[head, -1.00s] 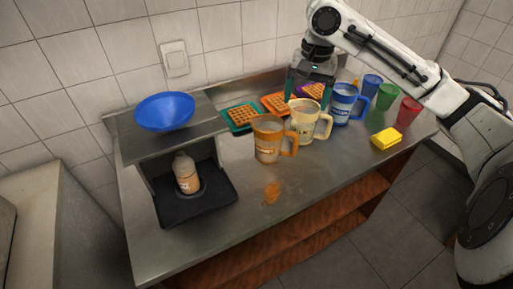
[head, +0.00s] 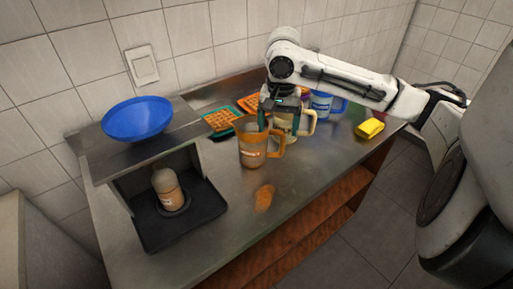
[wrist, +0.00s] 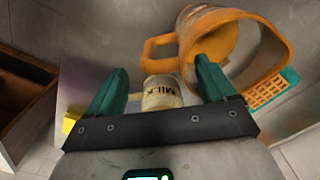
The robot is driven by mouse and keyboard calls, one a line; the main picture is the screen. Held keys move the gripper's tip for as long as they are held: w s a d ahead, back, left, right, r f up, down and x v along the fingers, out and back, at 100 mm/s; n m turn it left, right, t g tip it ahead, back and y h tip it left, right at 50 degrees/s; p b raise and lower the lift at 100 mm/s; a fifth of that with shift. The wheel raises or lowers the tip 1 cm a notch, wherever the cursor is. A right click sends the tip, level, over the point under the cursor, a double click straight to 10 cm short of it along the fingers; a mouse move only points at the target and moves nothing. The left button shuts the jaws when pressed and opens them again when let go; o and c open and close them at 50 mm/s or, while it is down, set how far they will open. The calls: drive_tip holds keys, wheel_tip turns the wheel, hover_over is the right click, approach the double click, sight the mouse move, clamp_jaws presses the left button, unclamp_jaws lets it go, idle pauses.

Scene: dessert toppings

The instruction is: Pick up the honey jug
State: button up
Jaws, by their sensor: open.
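The honey jug, an orange jug with a handle (head: 252,152), stands upright on the metal counter in the head view. In the wrist view the orange jug (wrist: 262,65) is large at the upper right, its handle reaching left past the fingertips. My gripper (head: 279,130) is open and points down just right of and behind the jug in the head view. In the wrist view, part of the cream jug marked MILK (wrist: 162,97) shows between my gripper's fingers (wrist: 160,70). I cannot tell whether a finger touches either jug.
The cream milk jug (head: 287,122) stands close behind the orange jug. A blue jug (head: 320,104) and yellow sponge (head: 369,128) are to the right. Waffle trays (head: 221,118) lie behind. A dispenser stand with a blue bowl (head: 137,118) and a bottle (head: 168,190) is at left. An orange spill (head: 264,198) lies in front.

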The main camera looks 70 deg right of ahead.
drive_tip(key=shift+a+f, duration=0.15)
drive_tip(key=shift+f, duration=0.85)
drive_tip(key=shift+a+f, duration=0.1)
drive_tip(key=shift+f, duration=0.85)
drive_tip(key=shift+c, duration=0.3)
clamp_jaws()
drive_tip(key=shift+d+r, duration=0.1)
